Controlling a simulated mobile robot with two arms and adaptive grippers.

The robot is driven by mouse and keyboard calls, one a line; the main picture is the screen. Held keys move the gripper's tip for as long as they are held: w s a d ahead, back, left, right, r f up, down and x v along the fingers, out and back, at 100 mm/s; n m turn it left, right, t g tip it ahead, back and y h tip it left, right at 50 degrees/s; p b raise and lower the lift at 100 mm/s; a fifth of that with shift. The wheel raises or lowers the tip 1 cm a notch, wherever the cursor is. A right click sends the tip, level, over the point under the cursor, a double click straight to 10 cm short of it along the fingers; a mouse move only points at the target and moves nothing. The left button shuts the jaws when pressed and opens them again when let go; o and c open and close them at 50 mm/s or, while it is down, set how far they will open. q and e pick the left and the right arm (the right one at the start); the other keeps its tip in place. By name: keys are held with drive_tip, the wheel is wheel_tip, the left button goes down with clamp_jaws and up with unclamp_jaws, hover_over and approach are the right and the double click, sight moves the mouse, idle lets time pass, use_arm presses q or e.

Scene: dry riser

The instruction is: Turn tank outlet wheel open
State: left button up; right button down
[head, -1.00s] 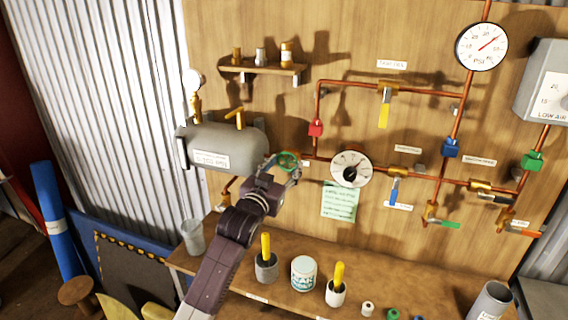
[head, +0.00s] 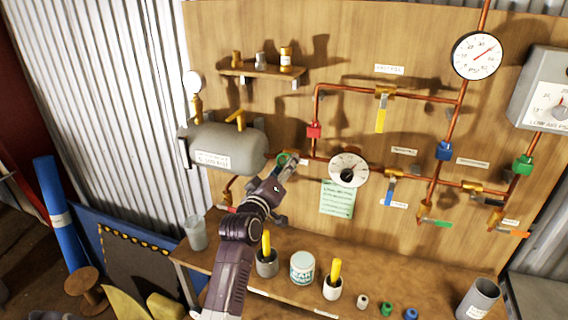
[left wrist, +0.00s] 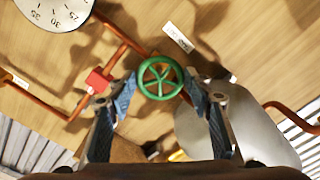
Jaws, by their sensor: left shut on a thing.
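The tank outlet wheel is a small green handwheel (head: 282,159) on the pipe just right of the grey tank (head: 235,142). It also shows in the left wrist view, a green ring with spokes (left wrist: 160,65). My left gripper (head: 287,165) is at the wheel, its fingers on opposite sides of the rim. In the left wrist view my left gripper (left wrist: 160,92) is shut on the wheel, and the rim's top and spokes stay visible. In the head view the gripper covers part of the wheel. My right gripper is not in view.
A green note (head: 337,199) hangs below.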

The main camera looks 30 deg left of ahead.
use_arm(q)
drive_tip(key=shift+f+n+p, duration=0.15)
drive_tip(key=shift+n+p, duration=0.3)
drive_tip(key=shift+n, duration=0.55)
drive_tip(key=shift+o, duration=0.2)
drive_tip(key=o, duration=1.1)
drive_tip(key=v, duration=1.2)
